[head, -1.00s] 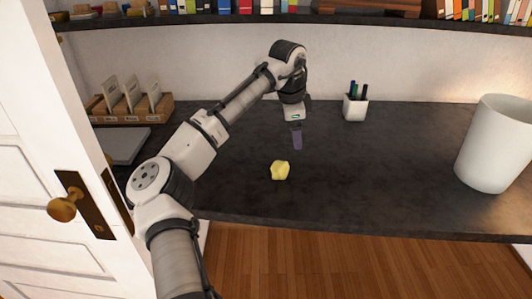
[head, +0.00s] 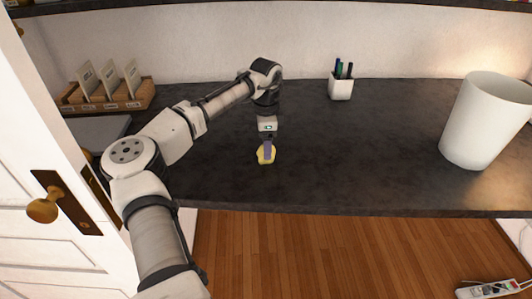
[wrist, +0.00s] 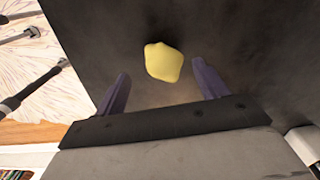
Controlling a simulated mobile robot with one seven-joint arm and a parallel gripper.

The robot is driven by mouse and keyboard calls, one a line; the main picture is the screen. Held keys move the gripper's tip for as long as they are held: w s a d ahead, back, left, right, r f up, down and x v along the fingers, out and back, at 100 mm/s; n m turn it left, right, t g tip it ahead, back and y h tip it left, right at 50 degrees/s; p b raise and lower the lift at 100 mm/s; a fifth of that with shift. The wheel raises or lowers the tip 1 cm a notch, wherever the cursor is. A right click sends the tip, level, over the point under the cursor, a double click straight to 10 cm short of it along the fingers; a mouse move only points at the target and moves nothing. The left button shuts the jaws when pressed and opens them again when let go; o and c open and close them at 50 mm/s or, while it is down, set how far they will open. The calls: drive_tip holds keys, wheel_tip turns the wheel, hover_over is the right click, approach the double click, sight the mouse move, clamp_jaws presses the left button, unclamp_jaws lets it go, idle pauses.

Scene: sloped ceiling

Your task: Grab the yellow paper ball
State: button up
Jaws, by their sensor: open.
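The yellow paper ball (head: 262,157) lies on the dark desktop (head: 330,165), left of the middle in the head view and partly hidden by a gripper finger. In the wrist view the ball (wrist: 164,62) is beyond and between the two purple fingertips. My gripper (head: 268,149) points down over the ball. In the wrist view my gripper (wrist: 160,80) is open, its fingers apart and nothing held. I cannot tell exactly how high the fingertips are above the desktop.
A white pen cup (head: 341,88) stands at the back, and a large white bin (head: 485,120) at the right. A wooden card holder (head: 110,97) is at the back left. A white door (head: 60,150) with a brass knob is on the left. The desktop around the ball is clear.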

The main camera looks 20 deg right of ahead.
drive_tip(key=shift+w+d+f+p, duration=0.1)
drive_tip(key=shift+f+p, duration=0.15)
drive_tip(key=shift+f, duration=0.85)
drive_tip(key=shift+w+d+f+p, duration=0.1)
drive_tip(key=shift+f+p, duration=0.1)
drive_tip(key=shift+f, duration=0.85)
drive_tip(key=shift+a, duration=0.1)
drive_tip(key=c, duration=0.9)
